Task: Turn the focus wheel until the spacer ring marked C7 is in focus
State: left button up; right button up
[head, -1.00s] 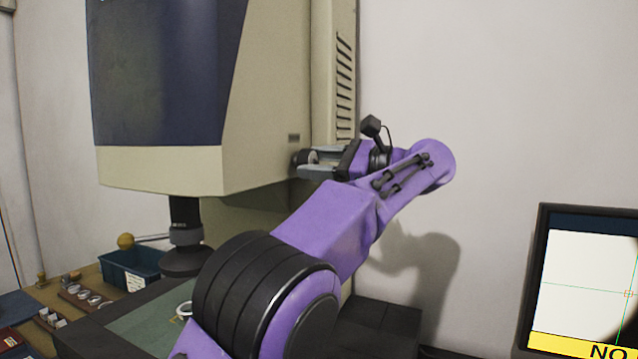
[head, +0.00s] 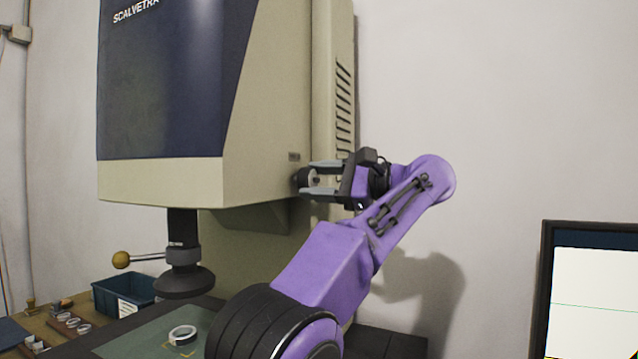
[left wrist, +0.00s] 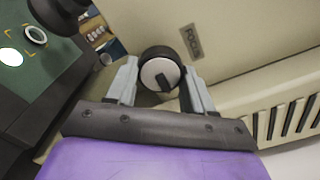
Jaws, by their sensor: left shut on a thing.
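The focus wheel (left wrist: 160,70) is a dark round knob with a pale face and a dark bar, on the machine's side beside a FOCUS label. It shows small in the head view (head: 304,179). My left gripper (head: 313,178) is shut on it, one grey finger on each side, also in the left wrist view (left wrist: 160,82). A pale spacer ring (head: 183,334) lies on the green stage under the lens and also shows in the left wrist view (left wrist: 36,34). Its marking is not legible. The monitor (head: 592,300) is cut off at the lower right. My right gripper is not in view.
The large measuring machine (head: 165,180) fills the left and centre, its lens (head: 184,280) above the green stage (head: 130,340). A blue bin (head: 118,296) and several small rings stand on the bench at left. The wall behind my arm is bare.

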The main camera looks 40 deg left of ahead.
pick_arm(q)
jog(key=o, duration=1)
jog(key=shift+o, duration=0.2)
jog(key=p+v, duration=0.4)
jog(key=v, duration=0.6)
jog(key=shift+d, duration=0.3)
jog(key=shift+w, duration=0.1)
